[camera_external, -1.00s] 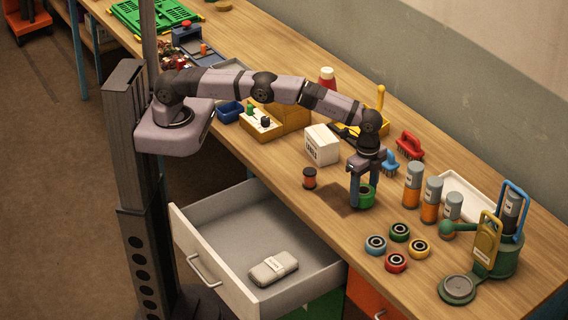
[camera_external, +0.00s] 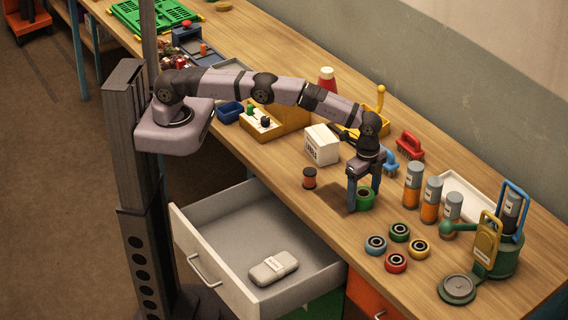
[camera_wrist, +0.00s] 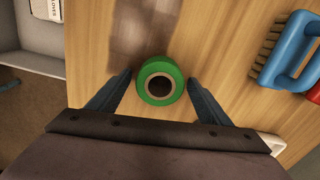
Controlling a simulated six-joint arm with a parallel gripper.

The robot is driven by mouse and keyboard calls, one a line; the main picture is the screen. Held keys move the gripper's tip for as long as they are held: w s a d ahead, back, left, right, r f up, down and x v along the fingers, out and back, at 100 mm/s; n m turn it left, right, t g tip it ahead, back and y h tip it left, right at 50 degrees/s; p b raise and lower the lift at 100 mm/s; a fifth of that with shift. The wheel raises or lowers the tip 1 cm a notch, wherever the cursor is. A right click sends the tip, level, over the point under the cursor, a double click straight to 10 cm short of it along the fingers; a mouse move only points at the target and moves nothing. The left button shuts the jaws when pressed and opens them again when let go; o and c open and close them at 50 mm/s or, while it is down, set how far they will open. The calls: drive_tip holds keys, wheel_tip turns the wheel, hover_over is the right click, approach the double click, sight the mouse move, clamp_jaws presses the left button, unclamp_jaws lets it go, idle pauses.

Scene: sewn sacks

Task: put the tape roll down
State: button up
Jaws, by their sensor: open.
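The green tape roll (camera_external: 366,198) lies flat on the wooden bench, its hole facing up. In the wrist view the tape roll (camera_wrist: 160,81) sits between my gripper's two fingers, with a gap on each side. My gripper (camera_external: 363,196) points down around the roll. In the wrist view my gripper (camera_wrist: 160,86) is open, and its fingers do not touch the roll.
Several coloured bearing-like rings (camera_external: 399,232) lie to the right. A red spool (camera_external: 310,178) and a white box (camera_external: 322,145) stand to the left. A blue brush (camera_external: 389,160) is behind. An open drawer (camera_external: 225,230) juts out at the front.

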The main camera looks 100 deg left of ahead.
sight(364, 192)
wheel_tip(364, 192, up, 12)
idle(0.6)
drive_tip(key=s+a+r+n, duration=0.2)
drive_tip(key=s, duration=0.5)
drive_tip(key=s+a+r+n, duration=0.2)
drive_tip(key=s+a+r, duration=0.1)
drive_tip(key=s, duration=0.5)
drive_tip(key=s+f+n, duration=0.1)
drive_tip(key=s+f, duration=0.1)
drive_tip(key=s, duration=0.9)
drive_tip(key=s+a+f+n, duration=0.1)
drive_tip(key=s+f+n, duration=0.1)
drive_tip(key=s, duration=0.9)
drive_tip(key=shift+a+f, duration=0.25)
drive_tip(key=shift+f, duration=0.6)
drive_tip(key=shift+s, duration=0.1)
